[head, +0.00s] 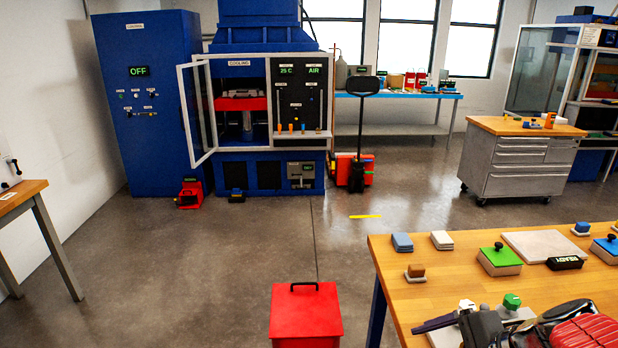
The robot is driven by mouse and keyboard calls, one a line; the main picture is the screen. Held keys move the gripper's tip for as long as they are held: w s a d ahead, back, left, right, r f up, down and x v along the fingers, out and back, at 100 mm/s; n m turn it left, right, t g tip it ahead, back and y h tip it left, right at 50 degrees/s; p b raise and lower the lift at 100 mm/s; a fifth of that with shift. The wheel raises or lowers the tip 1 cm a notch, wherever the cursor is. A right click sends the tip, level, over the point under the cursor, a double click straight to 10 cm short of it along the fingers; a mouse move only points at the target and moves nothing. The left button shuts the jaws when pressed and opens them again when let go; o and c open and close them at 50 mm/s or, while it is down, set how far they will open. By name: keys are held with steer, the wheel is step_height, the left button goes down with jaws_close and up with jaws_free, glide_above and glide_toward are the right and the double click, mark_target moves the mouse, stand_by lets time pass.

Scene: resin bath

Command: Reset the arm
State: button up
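Part of my arm shows at the bottom right corner, low over the near edge of the wooden workbench (390,262). My gripper (478,326) seems to be the dark grey and black part at the left end of it, partly cut off by the frame's lower edge. I cannot make out its fingertips or whether anything is between them. A dark bar (434,324) lies beside it, and a green-knobbed piece (512,302) and a white-capped piece (467,305) stand close behind it.
The bench holds a green block (500,261), blue pads (402,242), a pale plate (540,246) and a black "READY" sign (565,262). A red box (305,312) stands on the floor left of it. A blue press (262,100) has its glass door open. Mid-floor is mostly clear.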

steer(key=s+a+r+n+h, duration=0.4)
steer(key=a+r+n+h, duration=0.1)
steer(key=n, duration=1.1)
steer(key=shift+s+a+r, duration=0.25)
steer(key=shift+a+r, duration=0.4)
steer(key=shift+a, duration=0.4)
